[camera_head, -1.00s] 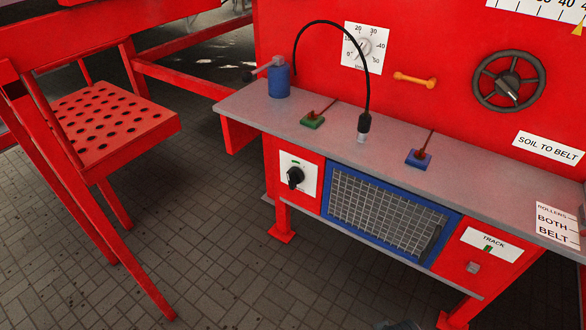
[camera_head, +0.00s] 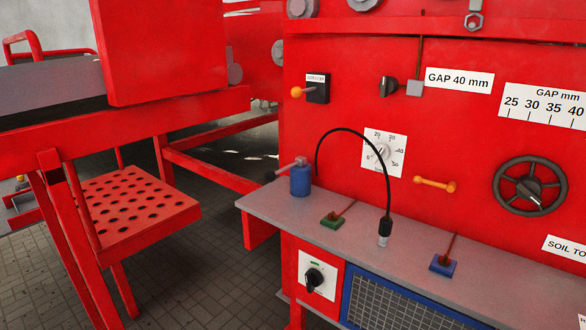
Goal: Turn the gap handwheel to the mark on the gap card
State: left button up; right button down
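The gap handwheel (camera_head: 531,186) is a dark grey spoked wheel on the red panel at the right. The gap card (camera_head: 459,80) is white, reads "GAP 40 mm", and is fixed on the panel up and left of the wheel. A white gap scale (camera_head: 545,107) headed "GAP mm" sits above the wheel; its numbers 25, 30, 35 and 40 show, and its right part is cut off by the picture edge. No pointer shows on the visible part of the scale. Neither of my grippers is in view.
A grey shelf (camera_head: 300,215) runs below the wheel, carrying a blue bottle-like item (camera_head: 300,180), a green-based lever (camera_head: 333,221), a blue-based lever (camera_head: 443,265) and a bent black lamp (camera_head: 385,228). An orange handle (camera_head: 435,184) sticks out left of the wheel. A red perforated seat (camera_head: 135,208) stands left.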

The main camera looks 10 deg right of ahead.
aim_at(529, 187)
jog(key=z, duration=1.55)
